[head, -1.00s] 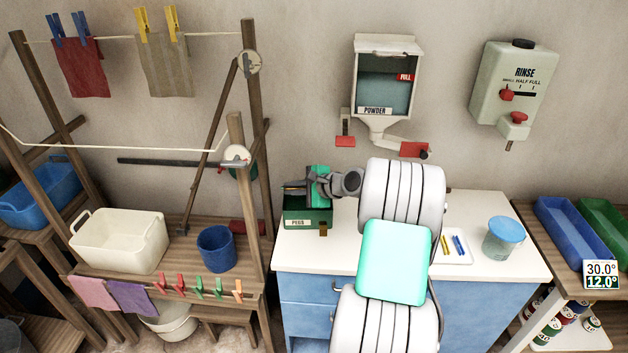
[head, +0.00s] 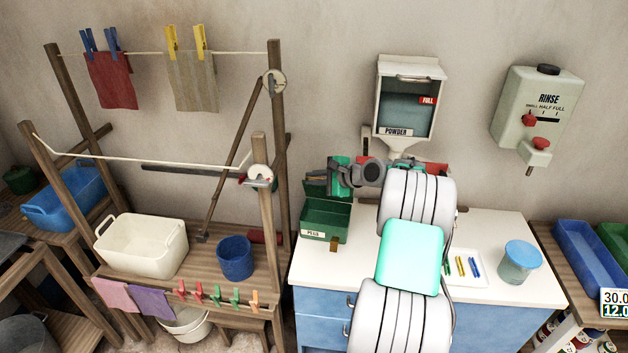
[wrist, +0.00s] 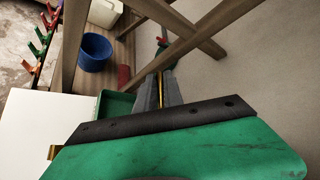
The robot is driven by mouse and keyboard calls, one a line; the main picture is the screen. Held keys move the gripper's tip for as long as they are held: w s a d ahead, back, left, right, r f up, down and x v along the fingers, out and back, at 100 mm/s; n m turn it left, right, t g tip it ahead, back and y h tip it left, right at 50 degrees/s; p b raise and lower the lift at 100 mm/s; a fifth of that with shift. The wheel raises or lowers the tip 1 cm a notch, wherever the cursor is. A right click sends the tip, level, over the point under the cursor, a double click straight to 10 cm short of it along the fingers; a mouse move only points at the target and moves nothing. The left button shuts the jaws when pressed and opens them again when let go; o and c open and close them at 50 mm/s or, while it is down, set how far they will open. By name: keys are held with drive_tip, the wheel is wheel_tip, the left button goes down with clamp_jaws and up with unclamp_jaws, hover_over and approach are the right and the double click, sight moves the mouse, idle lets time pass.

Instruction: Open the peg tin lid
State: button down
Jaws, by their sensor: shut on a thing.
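The green peg tin (head: 316,230), with a "PEGS" label and a brass latch (head: 334,244), stands on the left end of the white counter. Its top is open and its green inside shows. The dark green lid (head: 313,191) stands raised at the tin's back edge. My gripper (head: 317,179) reaches in from the right above the tin, shut on the lid. In the wrist view my gripper's fingers (wrist: 163,80) are close together with a thin yellowish strip between them. The tin (wrist: 115,102) shows partly there, behind my green palm.
A wooden drying rack (head: 270,200) stands close left of the tin, with a cream tub (head: 140,248) and blue bucket (head: 235,258). The powder dispenser (head: 408,100) hangs above. A peg tray (head: 482,278) and lidded jar (head: 519,262) stand right on the counter.

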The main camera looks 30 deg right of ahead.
drive_tip(key=shift+w+a+r, duration=0.1)
drive_tip(key=shift+w+r, duration=0.05)
drive_tip(key=shift+r, duration=0.1)
drive_tip(key=c, duration=1.6)
unclamp_jaws()
drive_tip(key=shift+f, duration=0.1)
drive_tip(key=b+v, duration=0.2)
drive_tip(key=v, duration=0.6)
drive_tip(key=shift+f, duration=0.1)
drive_tip(key=shift+c, duration=0.4)
